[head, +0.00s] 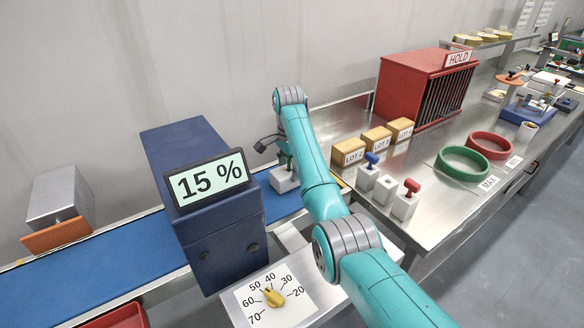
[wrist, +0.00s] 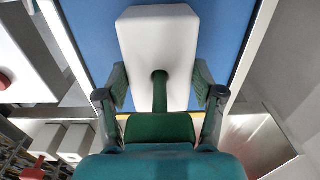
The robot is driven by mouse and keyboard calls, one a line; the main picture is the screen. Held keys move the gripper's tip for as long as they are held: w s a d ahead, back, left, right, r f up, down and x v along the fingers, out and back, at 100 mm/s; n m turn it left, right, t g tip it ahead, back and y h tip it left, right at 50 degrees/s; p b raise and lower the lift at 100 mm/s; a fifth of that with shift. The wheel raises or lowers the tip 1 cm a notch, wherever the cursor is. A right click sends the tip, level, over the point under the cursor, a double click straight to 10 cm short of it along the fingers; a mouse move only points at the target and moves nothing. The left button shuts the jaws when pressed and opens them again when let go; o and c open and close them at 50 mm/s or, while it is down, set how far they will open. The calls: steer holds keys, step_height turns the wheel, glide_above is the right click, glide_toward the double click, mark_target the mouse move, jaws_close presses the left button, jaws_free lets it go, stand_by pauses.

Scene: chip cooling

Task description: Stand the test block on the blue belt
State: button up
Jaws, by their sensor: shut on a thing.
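The test block is a white block (head: 284,181) with a green handle, at the blue belt (head: 283,205) just right of the dark blue machine. My gripper (head: 283,155) is shut on it from above, and the block looks upright. In the wrist view the white block (wrist: 158,45) and its green stem show between the two fingers of my gripper (wrist: 160,88), with the blue belt (wrist: 222,30) behind. I cannot tell whether the block's underside touches the belt. My arm hides part of the belt's right end.
The dark blue machine (head: 203,185) with a "15 %" display straddles the belt. White blocks with a blue knob (head: 366,179) and a red knob (head: 404,207) stand right of my arm. Wooden lot blocks (head: 376,139) and a red HOLD cabinet (head: 418,88) stand behind on the steel table.

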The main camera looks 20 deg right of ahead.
steer(key=o, duration=1.4)
steer(key=shift+c, duration=0.2)
